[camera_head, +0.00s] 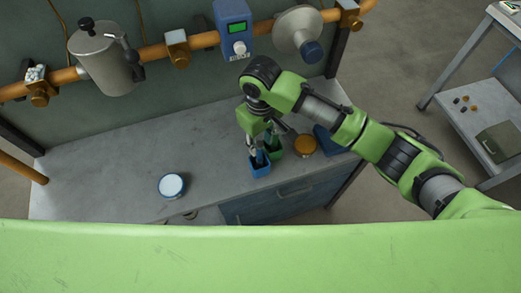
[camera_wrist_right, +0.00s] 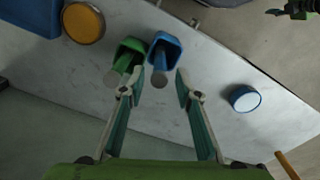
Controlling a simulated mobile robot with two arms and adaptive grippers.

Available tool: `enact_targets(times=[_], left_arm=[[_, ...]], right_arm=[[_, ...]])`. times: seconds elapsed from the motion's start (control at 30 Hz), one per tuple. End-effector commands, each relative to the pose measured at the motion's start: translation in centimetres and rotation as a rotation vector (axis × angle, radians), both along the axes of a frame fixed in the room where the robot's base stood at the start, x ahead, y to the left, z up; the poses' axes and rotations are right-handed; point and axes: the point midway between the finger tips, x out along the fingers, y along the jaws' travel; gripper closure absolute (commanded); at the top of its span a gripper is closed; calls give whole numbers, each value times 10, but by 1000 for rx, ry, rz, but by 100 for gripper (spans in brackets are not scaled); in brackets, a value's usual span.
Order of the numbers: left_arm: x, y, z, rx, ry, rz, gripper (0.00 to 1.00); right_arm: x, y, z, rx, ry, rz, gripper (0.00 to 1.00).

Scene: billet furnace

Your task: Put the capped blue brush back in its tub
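The blue tub (camera_head: 260,168) stands near the front edge of the bench; it also shows in the right wrist view (camera_wrist_right: 171,40). The blue brush (camera_wrist_right: 160,76) stands in it, slightly tilted, its round grey end up toward the camera. My right gripper (camera_wrist_right: 159,80) is open, its two fingers apart on either side of the brush end, with gaps visible. In the head view the right gripper (camera_head: 257,148) is low over the tubs and hides part of them. A green and black part at the top right of the right wrist view looks like my left gripper (camera_wrist_right: 296,9), cut off.
A green tub (camera_head: 274,150) with a grey-ended brush stands beside the blue tub. An orange-lidded round container (camera_head: 305,146) and a blue box (camera_head: 328,138) are to the right. A white-topped blue tin (camera_head: 171,186) stands left; the bench between is clear. A pipe with fittings runs behind.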

Motion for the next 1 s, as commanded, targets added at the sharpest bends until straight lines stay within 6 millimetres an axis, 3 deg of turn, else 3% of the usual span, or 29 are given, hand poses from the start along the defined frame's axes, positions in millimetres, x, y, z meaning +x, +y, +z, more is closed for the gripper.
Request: enact_targets(times=[0.2,0.4,0.77,1.0], left_arm=[[0,0,-5,0,0,0,60],[0,0,-6,0,-1,0,60],[0,0,-6,0,-1,0,60],[0,0,-6,0,-1,0,60]], right_arm=[[-1,1,37,2,-1,1,69],[-1,1,51,1,-1,1,69],[-3,2,50,7,2,2,69],[-34,21,27,143,5,8,69]])
